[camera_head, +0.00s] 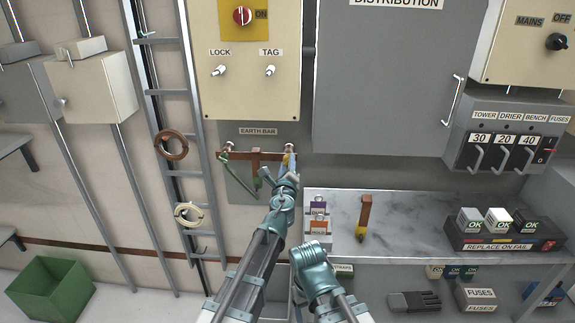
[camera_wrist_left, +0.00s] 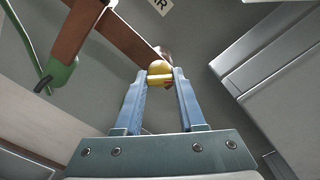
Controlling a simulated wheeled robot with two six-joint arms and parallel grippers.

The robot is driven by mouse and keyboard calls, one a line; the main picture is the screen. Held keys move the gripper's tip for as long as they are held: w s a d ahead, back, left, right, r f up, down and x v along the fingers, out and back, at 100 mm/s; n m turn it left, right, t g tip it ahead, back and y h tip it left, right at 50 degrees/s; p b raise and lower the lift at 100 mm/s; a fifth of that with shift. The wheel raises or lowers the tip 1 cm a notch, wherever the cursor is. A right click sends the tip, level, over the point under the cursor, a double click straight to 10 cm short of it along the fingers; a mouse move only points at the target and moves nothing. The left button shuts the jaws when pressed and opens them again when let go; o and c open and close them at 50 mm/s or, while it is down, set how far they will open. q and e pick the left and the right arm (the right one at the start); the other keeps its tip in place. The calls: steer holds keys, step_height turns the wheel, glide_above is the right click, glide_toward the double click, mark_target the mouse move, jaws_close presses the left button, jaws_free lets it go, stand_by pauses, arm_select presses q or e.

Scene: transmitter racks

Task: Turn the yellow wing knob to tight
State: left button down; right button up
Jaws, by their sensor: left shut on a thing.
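The yellow wing knob (camera_wrist_left: 160,68) sits at the right end of the copper earth bar (camera_head: 257,155). In the wrist view its yellow wing lies crosswise between the blue fingertips of my left gripper (camera_wrist_left: 160,80), which is shut on it. In the head view the left gripper (camera_head: 288,162) reaches up to the bar end and hides most of the knob (camera_head: 286,158). No tight mark is readable. My right arm is folded at the bottom middle, and its gripper jaws do not show.
A green clamp and cable (camera_head: 238,175) hang from the earth bar left of my gripper. A marble shelf (camera_head: 400,225) lies to the right with padlocks and a brown-and-yellow tool (camera_head: 363,217). The cream panel (camera_head: 250,95) is above; a ladder (camera_head: 177,120) stands left.

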arm_select(q)
steer(key=m, duration=0.4)
steer(key=shift+m, duration=0.3)
steer(key=m, duration=0.3)
steer(key=shift+m, duration=0.3)
steer(key=m, duration=0.4)
steer(key=shift+s, duration=0.1)
steer(key=shift+m, duration=2)
steer(key=c, duration=0.5)
jaws_free()
